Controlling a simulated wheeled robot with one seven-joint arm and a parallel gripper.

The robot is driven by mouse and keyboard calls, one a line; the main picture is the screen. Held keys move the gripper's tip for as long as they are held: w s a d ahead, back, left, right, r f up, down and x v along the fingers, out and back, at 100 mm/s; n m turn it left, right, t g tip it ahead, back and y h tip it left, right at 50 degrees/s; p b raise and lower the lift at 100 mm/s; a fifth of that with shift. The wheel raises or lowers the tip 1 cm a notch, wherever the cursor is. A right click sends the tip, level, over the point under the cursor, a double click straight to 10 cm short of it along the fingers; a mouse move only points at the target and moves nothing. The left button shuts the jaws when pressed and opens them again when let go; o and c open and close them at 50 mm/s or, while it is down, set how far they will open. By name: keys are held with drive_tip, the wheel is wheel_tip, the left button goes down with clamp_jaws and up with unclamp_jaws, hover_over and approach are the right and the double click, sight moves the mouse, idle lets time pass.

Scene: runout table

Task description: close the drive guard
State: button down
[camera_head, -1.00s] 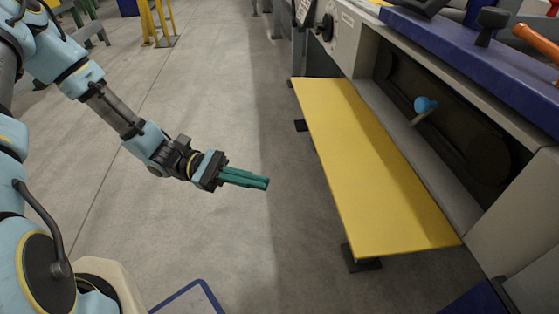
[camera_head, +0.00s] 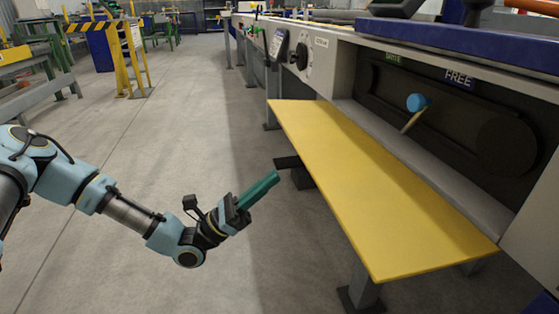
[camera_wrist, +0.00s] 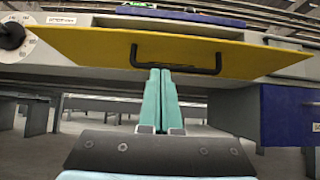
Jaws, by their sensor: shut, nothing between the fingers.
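The drive guard is a yellow panel (camera_head: 375,185) hanging open, out from the machine's front and nearly flat, in the head view. Its outer face shows in the wrist view (camera_wrist: 100,48), with a black bar handle (camera_wrist: 203,71) on it. My gripper (camera_head: 270,180) is shut and empty, its teal fingers pointing toward the guard's near edge from the left and apart from it. In the wrist view the fingertips (camera_wrist: 160,72) overlap the handle's lower middle; I cannot tell the gap. The handle is hidden in the head view.
Behind the guard is a dark recess (camera_head: 465,125) with a blue-knobbed lever (camera_head: 418,103) and a "FREE" label (camera_head: 459,78). A blue box (camera_wrist: 290,115) hangs at the right in the wrist view. The floor (camera_head: 180,110) left of the guard is open.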

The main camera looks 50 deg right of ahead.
sight(296, 141)
drive_tip(key=shift+s+d+r+b, duration=0.25)
drive_tip(key=shift+s+d+r, duration=0.1)
drive_tip(key=shift+r, duration=0.65)
drive_tip(key=shift+s+d+r+b, duration=0.2)
drive_tip(key=shift+d+r, duration=0.2)
drive_tip(key=shift+r, duration=0.55)
drive_tip(key=shift+s+d+r+b, duration=0.25)
drive_tip(key=shift+s+d+r, duration=0.1)
drive_tip(key=shift+r, duration=0.65)
drive_tip(key=shift+w+r, duration=0.1)
